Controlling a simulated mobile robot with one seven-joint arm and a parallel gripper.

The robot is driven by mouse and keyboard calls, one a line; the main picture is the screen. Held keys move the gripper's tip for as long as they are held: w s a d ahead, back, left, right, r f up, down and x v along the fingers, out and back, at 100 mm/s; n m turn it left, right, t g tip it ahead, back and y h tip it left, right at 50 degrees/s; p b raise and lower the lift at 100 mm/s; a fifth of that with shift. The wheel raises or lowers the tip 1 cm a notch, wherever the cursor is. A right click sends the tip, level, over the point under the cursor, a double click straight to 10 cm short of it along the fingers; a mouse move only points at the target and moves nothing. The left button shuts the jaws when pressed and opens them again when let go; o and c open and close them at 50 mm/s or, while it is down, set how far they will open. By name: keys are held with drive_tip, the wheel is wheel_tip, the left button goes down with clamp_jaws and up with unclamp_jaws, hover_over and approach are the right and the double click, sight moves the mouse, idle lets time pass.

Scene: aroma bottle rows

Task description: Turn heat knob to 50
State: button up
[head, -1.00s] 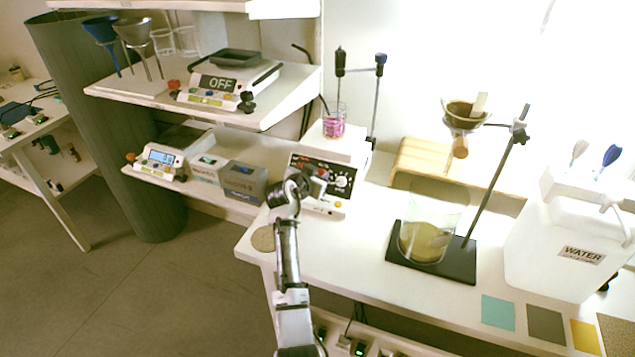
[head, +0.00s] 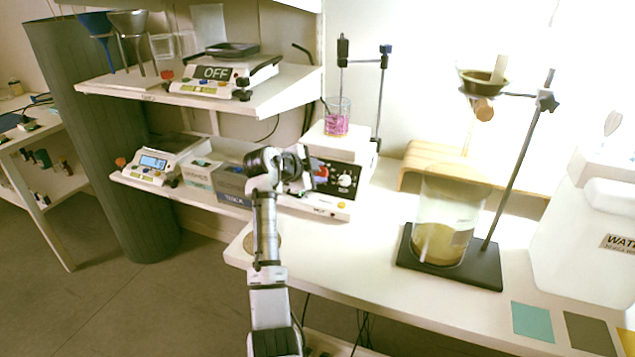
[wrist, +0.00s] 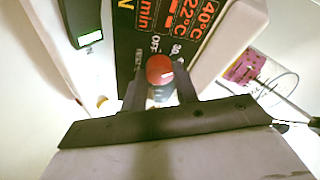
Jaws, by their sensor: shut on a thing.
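The heating stirrer plate (head: 338,147) stands on the bench, with a black front panel (head: 343,170) carrying dials and orange readouts. My gripper (head: 310,174) is at the left part of this panel. In the wrist view my gripper (wrist: 160,85) is shut on a red knob (wrist: 160,68), one dark finger on each side. Dial marks "OFF" and "30" show beside the knob, and readouts of 40°C and 22°C show above. The fingers hide other marks, and I cannot tell the knob's setting. A beaker with pink liquid (head: 337,121) stands on the plate.
A ring stand (head: 512,180) and large beaker (head: 440,215) stand to the right, beside a wooden stand (head: 420,165). Boxes (head: 232,183) and a balance (head: 158,162) sit on the low shelf at left. The front bench is mostly clear.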

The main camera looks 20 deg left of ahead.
sight(319, 174)
drive_tip(key=m+b, duration=0.1)
drive_tip(key=m, duration=0.2)
drive_tip(key=m+g+b, duration=0.1)
drive_tip(key=m, duration=0.2)
drive_tip(key=shift+w+r+m+g, duration=0.1)
drive_tip(key=shift+m+g, duration=0.2)
drive_tip(key=m+g, duration=0.1)
drive_tip(key=m, duration=0.3)
drive_tip(key=shift+r, duration=0.1)
drive_tip(key=shift+w+m+g+y, duration=0.1)
drive_tip(key=shift+m+g+y, duration=0.2)
drive_tip(key=shift+m, duration=0.1)
drive_tip(key=o, duration=1)
drive_tip(key=shift+c, duration=0.2)
drive_tip(key=shift+r, duration=0.1)
drive_tip(key=shift+s+a+r, duration=0.1)
drive_tip(key=shift+s+r, duration=0.15)
drive_tip(key=shift+s+a+r, duration=0.25)
drive_tip(key=shift+s+r, duration=0.1)
drive_tip(key=shift+s, duration=0.2)
drive_tip(key=shift+s+a+r, duration=0.25)
drive_tip(key=shift+s+r, duration=0.1)
drive_tip(key=shift+s, duration=0.2)
drive_tip(key=s+a+b, duration=0.1)
drive_tip(key=s+a, duration=0.3)
drive_tip(key=s, duration=0.6)
drive_tip(key=shift+a+b, duration=0.2)
drive_tip(key=shift+b, duration=0.1)
